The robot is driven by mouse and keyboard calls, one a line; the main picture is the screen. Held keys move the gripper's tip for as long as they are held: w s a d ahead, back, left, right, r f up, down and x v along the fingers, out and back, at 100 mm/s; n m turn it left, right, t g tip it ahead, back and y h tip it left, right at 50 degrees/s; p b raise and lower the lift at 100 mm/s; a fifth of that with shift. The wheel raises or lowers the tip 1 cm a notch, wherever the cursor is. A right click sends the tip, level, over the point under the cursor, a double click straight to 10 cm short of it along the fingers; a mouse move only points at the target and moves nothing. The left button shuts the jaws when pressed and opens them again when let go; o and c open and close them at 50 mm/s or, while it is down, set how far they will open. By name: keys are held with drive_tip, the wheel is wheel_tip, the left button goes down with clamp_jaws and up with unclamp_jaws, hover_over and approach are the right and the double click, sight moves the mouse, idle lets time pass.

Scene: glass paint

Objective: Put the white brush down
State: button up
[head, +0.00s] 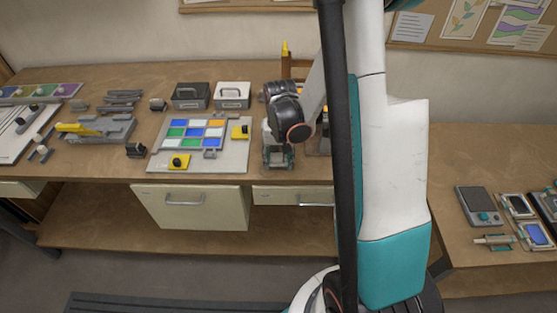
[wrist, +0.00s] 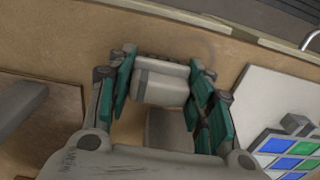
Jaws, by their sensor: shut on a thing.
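The white brush (wrist: 162,84) shows in the wrist view as a pale, blocky piece between the teal fingers. My gripper (wrist: 163,75) is shut on it, one finger on each side. Brown bench top shows around it; I cannot tell whether the brush touches the bench. In the head view my gripper (head: 278,158) points down near the bench's front edge, just right of the board with coloured glass. The brush cannot be made out there, and my arm hides part of the bench behind it.
The grey board (head: 238,156) with coloured tiles and yellow clamps lies to the left. A dark box (head: 190,96) and a white-topped box (head: 232,95) stand behind it. A wooden rack (head: 298,68) is partly hidden by my arm. A side bench (head: 450,155) at right carries small devices.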

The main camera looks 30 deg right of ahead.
sight(279, 156)
drive_tip(key=shift+f, duration=0.1)
drive_tip(key=o, duration=1.1)
wheel_tip(279, 156, up, 12)
drive_tip(key=p, duration=0.3)
drive_tip(key=shift+r, duration=0.2)
drive_tip(key=shift+d, duration=0.1)
